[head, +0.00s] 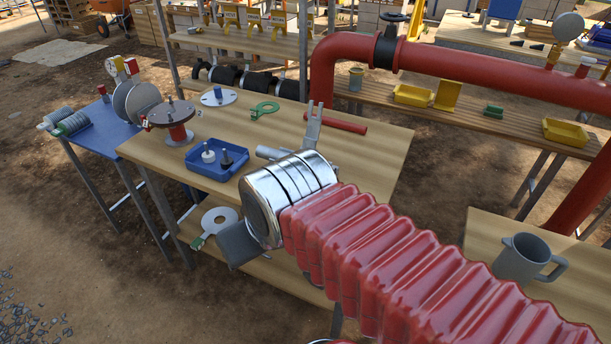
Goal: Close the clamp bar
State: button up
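My silver wrist and red bellows arm cover the near side of the clamp.
On the bench stand a blue tray (216,158) with two small parts, a red flanged piece (176,124), a green ring tool (264,110) and a grey disc (216,98). A large red pipe (324,72) rises behind. A grey mug (527,259) stands on the right bench.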

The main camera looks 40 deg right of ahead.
aim_at(314, 125)
jog(key=z, duration=1.55)
jog(key=k, duration=0.85)
jog(key=u, duration=0.45)
jog(key=i, duration=0.6)
